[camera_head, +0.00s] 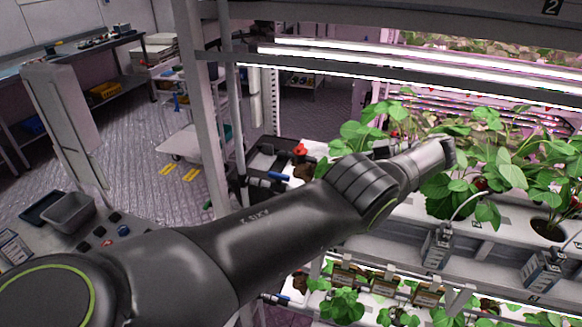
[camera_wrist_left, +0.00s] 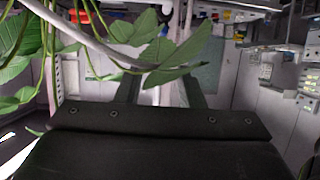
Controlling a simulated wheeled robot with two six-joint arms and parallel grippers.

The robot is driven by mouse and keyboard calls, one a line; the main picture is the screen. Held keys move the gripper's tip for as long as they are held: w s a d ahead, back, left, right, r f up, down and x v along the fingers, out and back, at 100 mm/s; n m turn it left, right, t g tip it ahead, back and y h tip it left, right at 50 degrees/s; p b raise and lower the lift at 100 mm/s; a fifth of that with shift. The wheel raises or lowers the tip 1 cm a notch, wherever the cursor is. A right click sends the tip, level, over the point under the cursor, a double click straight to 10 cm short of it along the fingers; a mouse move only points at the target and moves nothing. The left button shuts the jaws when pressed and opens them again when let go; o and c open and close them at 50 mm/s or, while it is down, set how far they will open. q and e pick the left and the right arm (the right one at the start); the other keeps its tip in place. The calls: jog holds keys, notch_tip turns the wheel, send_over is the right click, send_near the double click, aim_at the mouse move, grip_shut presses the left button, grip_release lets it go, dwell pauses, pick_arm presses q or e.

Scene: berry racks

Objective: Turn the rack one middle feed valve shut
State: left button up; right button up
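In the head view, a red-handled fitting (camera_head: 300,150) and a blue-handled valve (camera_head: 278,176) sit on the pipework at the left end of the rack's planted shelf. Another blue handle (camera_head: 274,298) shows at the lower shelf's end. No label shows which is the middle feed valve. My left arm crosses from the lower left to the plants, its wrist right of the valves. The left gripper is mostly hidden by leaves and wrist there. In the left wrist view, its two fingers (camera_wrist_left: 160,92) stand apart with nothing gripped. My right gripper is not in view.
Strawberry plants (camera_head: 500,160) crowd the shelf, and leaves (camera_wrist_left: 165,55) hang before the left gripper. A grey upright post (camera_head: 205,110) stands left of the valves. Light bars (camera_head: 420,70) run above. A white cart (camera_head: 185,140) stands behind; the aisle floor (camera_head: 150,195) is mostly clear.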

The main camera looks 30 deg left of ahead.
pick_arm(q)
jog(key=p, duration=0.5)
send_near(289, 176)
jog(key=b+x, duration=0.5)
jog(key=x, duration=0.2)
jog(key=shift+s+r, duration=0.1)
jog(key=x, duration=0.1)
jog(key=p+x, duration=0.1)
jog(key=shift+a+r, duration=0.15)
jog(key=shift+a, duration=0.25)
jog(key=shift+s+a, duration=0.1)
jog(key=shift+a, duration=0.15)
jog(key=shift+c, duration=0.4)
grip_shut()
